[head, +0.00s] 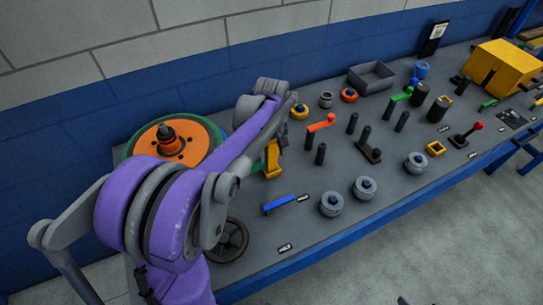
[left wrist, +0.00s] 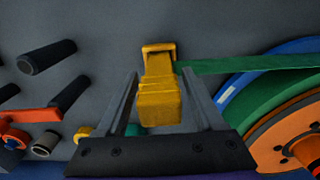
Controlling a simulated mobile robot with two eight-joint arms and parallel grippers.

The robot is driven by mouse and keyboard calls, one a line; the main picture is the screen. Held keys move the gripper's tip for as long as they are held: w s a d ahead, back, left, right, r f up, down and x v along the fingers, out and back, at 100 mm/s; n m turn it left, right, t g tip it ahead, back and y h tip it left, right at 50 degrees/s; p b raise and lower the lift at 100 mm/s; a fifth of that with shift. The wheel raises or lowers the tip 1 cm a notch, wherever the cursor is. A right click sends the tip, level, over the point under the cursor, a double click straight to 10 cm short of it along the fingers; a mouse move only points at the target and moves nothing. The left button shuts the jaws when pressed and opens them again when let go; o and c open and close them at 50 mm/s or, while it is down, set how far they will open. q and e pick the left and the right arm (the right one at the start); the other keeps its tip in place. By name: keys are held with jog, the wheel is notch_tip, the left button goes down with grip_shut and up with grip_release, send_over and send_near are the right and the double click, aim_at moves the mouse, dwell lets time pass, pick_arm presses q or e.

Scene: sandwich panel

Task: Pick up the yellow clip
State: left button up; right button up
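The yellow clip (head: 272,160) stands on the grey panel beside the large orange and green disc. In the left wrist view the clip (left wrist: 159,98) lies between the two fingers of my left gripper (left wrist: 161,72). The fingers are apart, one on each side of the clip, with a narrow gap showing on both sides. In the head view my left gripper (head: 277,138) is at the clip and partly hidden by my arm. My right gripper is not in view.
The layered disc (head: 203,140) is close by; a green strip (left wrist: 235,64) runs from it to the clip. An orange-handled valve (head: 321,123) and black pegs (head: 320,154) stand near. A blue handle (head: 280,204) and grey knobs (head: 331,203) lie toward the front edge.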

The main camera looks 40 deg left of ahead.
pick_arm(q)
grip_shut()
notch_tip(320, 180, up, 10)
jog(key=shift+r, duration=0.1)
dwell(0.6)
